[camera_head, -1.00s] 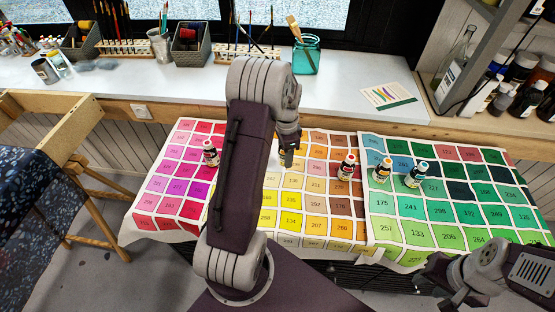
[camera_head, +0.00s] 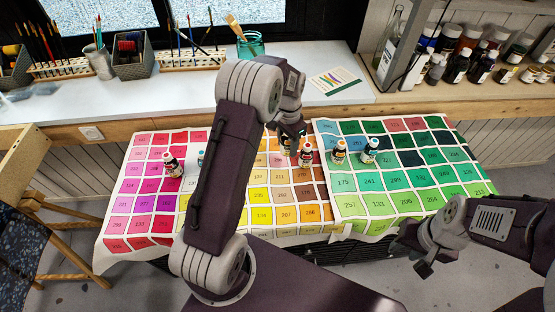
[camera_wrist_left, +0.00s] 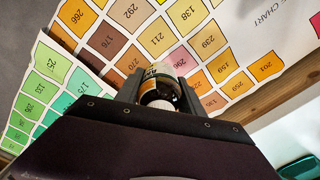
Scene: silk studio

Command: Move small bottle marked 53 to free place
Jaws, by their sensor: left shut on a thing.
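My left gripper (camera_head: 290,145) is shut on a small dark bottle (camera_wrist_left: 158,88) over the yellow-orange part of the colour chart. In the left wrist view the bottle has a pale cap, a partly visible label and stands between both jaws; I cannot read its number. A red-labelled bottle (camera_head: 305,155) stands close to the right of the gripper. An orange-topped bottle (camera_head: 339,152) and a teal-topped bottle (camera_head: 369,151) stand further right. My right gripper (camera_head: 420,262) hangs low, before the table.
The colour chart (camera_head: 345,207) covers the table with numbered squares, many bare, especially at its front and right. Behind it a white counter (camera_head: 180,97) holds brush racks, a teal jar (camera_head: 251,46) and a colour card (camera_head: 338,81). Shelf bottles (camera_head: 457,68) stand at back right.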

